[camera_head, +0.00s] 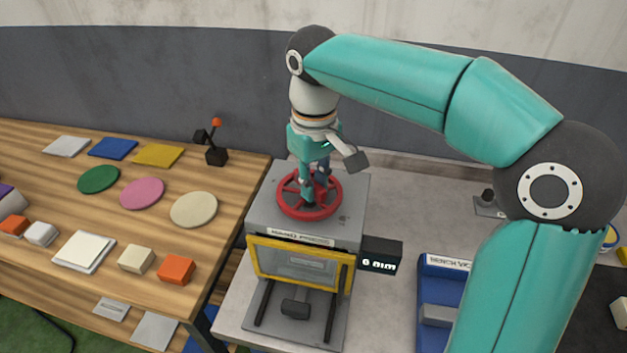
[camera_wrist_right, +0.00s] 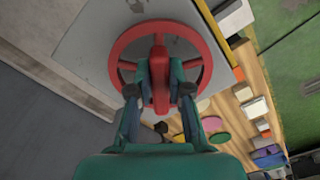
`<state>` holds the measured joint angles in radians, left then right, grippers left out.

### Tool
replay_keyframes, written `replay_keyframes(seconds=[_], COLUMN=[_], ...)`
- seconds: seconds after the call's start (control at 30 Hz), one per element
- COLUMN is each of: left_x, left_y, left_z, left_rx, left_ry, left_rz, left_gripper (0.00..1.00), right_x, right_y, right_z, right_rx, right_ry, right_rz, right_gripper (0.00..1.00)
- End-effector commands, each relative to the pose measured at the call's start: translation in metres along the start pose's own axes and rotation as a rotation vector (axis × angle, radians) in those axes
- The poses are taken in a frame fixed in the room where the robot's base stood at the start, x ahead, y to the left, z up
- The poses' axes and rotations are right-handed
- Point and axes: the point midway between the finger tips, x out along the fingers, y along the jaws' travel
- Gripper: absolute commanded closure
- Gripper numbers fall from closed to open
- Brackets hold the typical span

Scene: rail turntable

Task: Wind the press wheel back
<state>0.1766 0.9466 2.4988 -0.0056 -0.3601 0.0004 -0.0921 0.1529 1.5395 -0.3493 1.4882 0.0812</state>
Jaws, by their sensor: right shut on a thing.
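The red press wheel (camera_head: 294,207) lies flat on top of the grey hand press (camera_head: 352,190). The press has a yellow-framed front guard (camera_head: 262,262) and a dark display (camera_head: 381,255) at its right that seems to read 0 mm. My right gripper (camera_head: 310,196) points down onto the wheel from above. In the right wrist view my right gripper (camera_wrist_right: 159,92) is shut on a red part of the wheel (camera_wrist_right: 125,45), with one finger on each side of it. My left gripper is in neither view.
A wooden table (camera_head: 230,190) at the left holds coloured discs, flat squares and several blocks. A small black stand with an orange knob (camera_head: 216,140) is at its back right. A blue bench vise (camera_head: 428,290) stands right of the press, beside my right arm.

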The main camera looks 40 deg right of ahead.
Motion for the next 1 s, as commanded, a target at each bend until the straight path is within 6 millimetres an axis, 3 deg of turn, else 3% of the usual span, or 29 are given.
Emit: replay_keyframes(seconds=[0.6,1.0], left_x=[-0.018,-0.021], left_y=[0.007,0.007], left_z=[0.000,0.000], left_rx=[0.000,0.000], left_ry=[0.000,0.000], left_rz=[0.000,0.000], left_gripper=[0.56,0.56], right_x=[-0.001,0.000], right_y=[0.006,0.007], right_z=[-0.002,-0.003], right_rx=[-0.443,-0.532], right_ry=[0.000,0.001], right_rz=[0.000,0.001], right_gripper=[1.00,1.00])
